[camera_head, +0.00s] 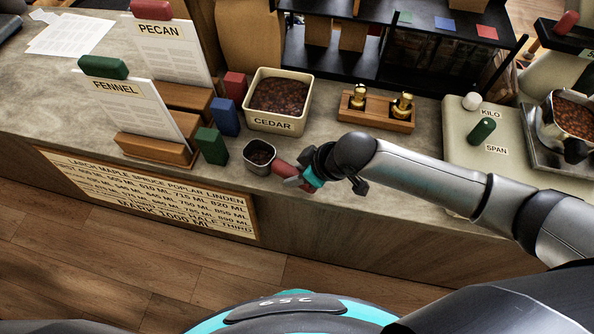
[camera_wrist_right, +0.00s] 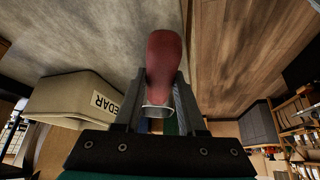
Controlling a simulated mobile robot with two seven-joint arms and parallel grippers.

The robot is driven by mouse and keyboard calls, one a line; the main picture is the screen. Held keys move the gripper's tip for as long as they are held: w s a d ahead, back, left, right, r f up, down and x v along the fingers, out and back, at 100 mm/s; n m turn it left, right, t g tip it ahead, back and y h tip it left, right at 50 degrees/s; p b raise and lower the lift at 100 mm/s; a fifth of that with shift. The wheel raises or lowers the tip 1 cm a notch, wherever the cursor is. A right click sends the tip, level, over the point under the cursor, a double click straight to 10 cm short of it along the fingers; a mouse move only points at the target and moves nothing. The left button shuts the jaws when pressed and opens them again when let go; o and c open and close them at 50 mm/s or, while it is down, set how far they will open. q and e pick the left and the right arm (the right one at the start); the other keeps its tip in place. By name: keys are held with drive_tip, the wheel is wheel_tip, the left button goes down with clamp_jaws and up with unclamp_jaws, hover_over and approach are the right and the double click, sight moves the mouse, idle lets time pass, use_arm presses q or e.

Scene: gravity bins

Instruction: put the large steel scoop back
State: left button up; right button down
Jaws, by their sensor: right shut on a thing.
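A steel scoop (camera_head: 260,157) with a square-looking cup and a red handle (camera_head: 285,169) is at the front edge of the counter, right of the green block. Some dark material shows inside its cup. My right gripper (camera_head: 305,178) is shut on the red handle, which also fills the space between the fingers in the right wrist view (camera_wrist_right: 165,60). A metal collar (camera_wrist_right: 157,111) shows at the handle's end there. Whether the cup touches the counter, I cannot tell. My left gripper is not in view.
A cream CEDAR bin (camera_head: 273,124) of dark pieces stands behind the scoop. Green (camera_head: 211,146), blue (camera_head: 226,117) and red (camera_head: 235,86) blocks stand left. A wooden holder (camera_head: 376,112) with brass pieces is behind my arm. A scale with a filled pan (camera_head: 548,123) is at right.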

drive_tip(key=shift+f, duration=0.4)
drive_tip(key=shift+c, duration=2)
unclamp_jaws()
drive_tip(key=p+v, duration=0.1)
drive_tip(key=v, duration=1.4)
drive_tip(key=shift+p, duration=0.3)
drive_tip(key=shift+d, duration=0.1)
